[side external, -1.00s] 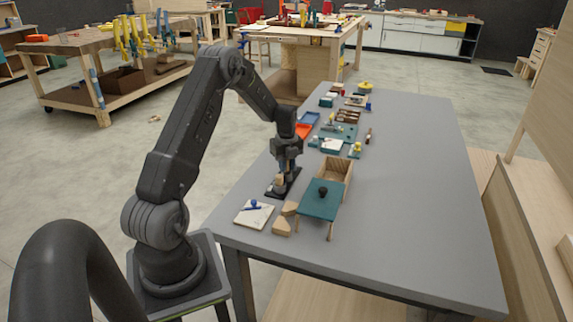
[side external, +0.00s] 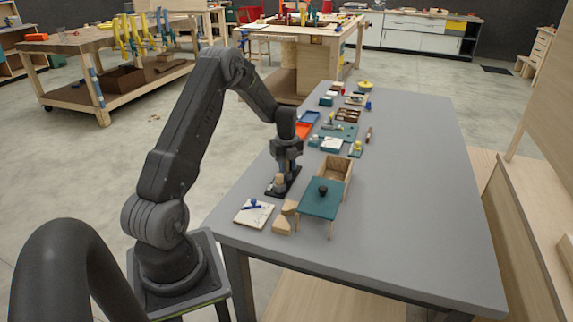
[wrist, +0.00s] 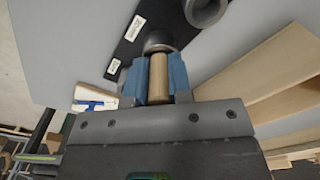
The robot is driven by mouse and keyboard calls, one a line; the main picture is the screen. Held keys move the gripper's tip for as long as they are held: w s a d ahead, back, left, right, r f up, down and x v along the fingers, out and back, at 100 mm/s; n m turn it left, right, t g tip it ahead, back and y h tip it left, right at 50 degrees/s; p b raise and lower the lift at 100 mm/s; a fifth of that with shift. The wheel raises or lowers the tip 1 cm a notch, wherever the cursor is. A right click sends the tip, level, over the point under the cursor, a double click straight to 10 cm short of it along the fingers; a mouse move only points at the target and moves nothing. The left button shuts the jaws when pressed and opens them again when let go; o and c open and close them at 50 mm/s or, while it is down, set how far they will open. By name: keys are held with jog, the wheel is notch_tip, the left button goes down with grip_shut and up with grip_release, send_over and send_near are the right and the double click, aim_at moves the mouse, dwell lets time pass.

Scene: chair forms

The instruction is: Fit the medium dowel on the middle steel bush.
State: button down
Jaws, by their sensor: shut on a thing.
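My gripper (wrist: 160,76) has blue fingertips shut on a pale wooden dowel (wrist: 160,80) in the wrist view. The dowel's far end is by a grey steel bush (wrist: 160,40); whether it is seated on it cannot be told. A larger steel bush (wrist: 204,9) stands farther along the same black base (wrist: 130,50), which bears white labels. Any other bush is hidden by the gripper. In the side view my gripper (side external: 284,170) is low over the black base (side external: 270,192), with tan wood showing under the fingers.
A teal-topped stool form (side external: 318,203) with a dark knob and an open wooden box (side external: 346,170) stand just right of the base. A white board (side external: 253,214) and wooden blocks (side external: 281,226) lie in front. The right of the grey table (side external: 420,200) is clear.

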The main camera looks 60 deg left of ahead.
jog(key=shift+f, duration=0.15)
jog(key=shift+c, duration=2)
grip_release()
jog(key=shift+r, duration=3.5)
